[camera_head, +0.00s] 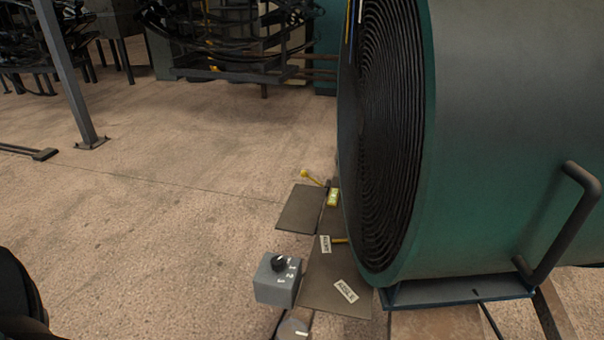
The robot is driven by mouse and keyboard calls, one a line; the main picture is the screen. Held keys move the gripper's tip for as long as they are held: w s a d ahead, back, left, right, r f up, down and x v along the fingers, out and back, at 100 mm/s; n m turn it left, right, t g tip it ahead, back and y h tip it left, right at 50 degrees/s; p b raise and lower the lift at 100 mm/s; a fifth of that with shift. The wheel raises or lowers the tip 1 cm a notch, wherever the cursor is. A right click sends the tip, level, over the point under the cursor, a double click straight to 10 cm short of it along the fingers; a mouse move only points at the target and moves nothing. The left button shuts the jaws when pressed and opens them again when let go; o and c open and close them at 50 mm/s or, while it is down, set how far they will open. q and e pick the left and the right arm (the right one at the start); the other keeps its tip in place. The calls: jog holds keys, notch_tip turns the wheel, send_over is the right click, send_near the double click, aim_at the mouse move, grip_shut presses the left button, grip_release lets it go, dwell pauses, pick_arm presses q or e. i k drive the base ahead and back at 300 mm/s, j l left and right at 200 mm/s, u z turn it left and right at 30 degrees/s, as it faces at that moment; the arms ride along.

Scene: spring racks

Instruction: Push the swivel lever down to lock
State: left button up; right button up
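A small lever with a yellow knob (305,173) stands tilted up and to the left beside the big drum, at the far end of the floor plates. It looks like the swivel lever, but it is too small to be sure. A short yellow bar (340,241) sticks out nearer, partly hidden by the drum. Neither gripper shows; a dark rounded shape at the lower left edge may be part of my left arm.
A large green drum (500,130) with a black coiled face fills the right side, with a bent handle (585,190). A grey box with a black rotary knob (278,278) stands before it by labelled dark plates (325,285). Racks (235,70) stand behind.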

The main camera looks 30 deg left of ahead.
aim_at(304, 174)
jog(key=k+j, duration=0.4)
jog(key=j, duration=0.2)
jog(key=k+j, duration=0.1)
jog(key=j, duration=0.2)
jog(key=k+j, duration=0.1)
jog(key=j, duration=1.4)
jog(key=i+j, duration=0.1)
jog(key=j, duration=0.2)
jog(key=i+j, duration=0.1)
jog(key=j, duration=0.2)
jog(key=i+j, duration=0.15)
jog(key=j, duration=0.15)
jog(key=i+j, duration=0.6)
jog(key=j, duration=0.2)
jog(key=i+j, duration=0.3)
jog(key=j, duration=0.15)
jog(key=i+j+z, duration=0.1)
jog(key=i+j, duration=0.15)
jog(key=j, duration=0.15)
jog(key=i+j, duration=0.15)
jog(key=i, duration=0.25)
jog(key=i+j, duration=0.15)
jog(key=i, duration=0.25)
